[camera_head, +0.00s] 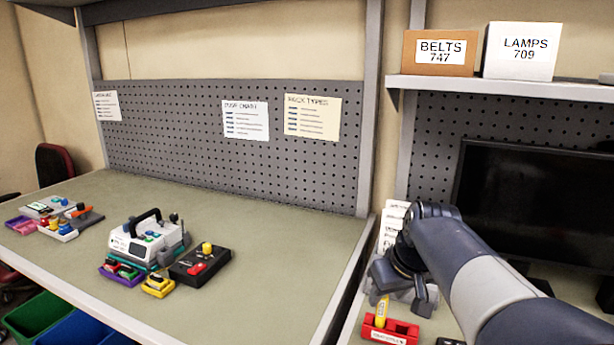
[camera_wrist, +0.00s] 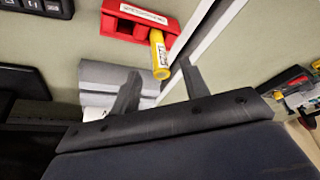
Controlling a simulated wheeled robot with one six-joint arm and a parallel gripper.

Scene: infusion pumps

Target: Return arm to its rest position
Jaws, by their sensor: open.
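My arm comes in from the right in the head view. My gripper (camera_head: 400,296) hangs above the right-hand bench, partly hidden behind my own wrist. In the wrist view the two dark fingers of my gripper (camera_wrist: 159,69) stand apart, with nothing held between them. A red holder (camera_head: 402,332) with a yellow cylinder (camera_head: 382,308) in its left part sits on the bench below. The wrist view also shows the red holder (camera_wrist: 128,22) and the yellow cylinder (camera_wrist: 160,58) beyond the fingertips. I cannot tell the exact gap between fingers and cylinder.
A dark monitor (camera_head: 535,205) stands behind my arm, under a shelf (camera_head: 500,88) with two boxes. A post (camera_head: 370,110) divides the benches. The left bench (camera_head: 290,220) carries a white pump (camera_head: 135,243), a black box (camera_head: 203,263) and small trays. Its right part is clear.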

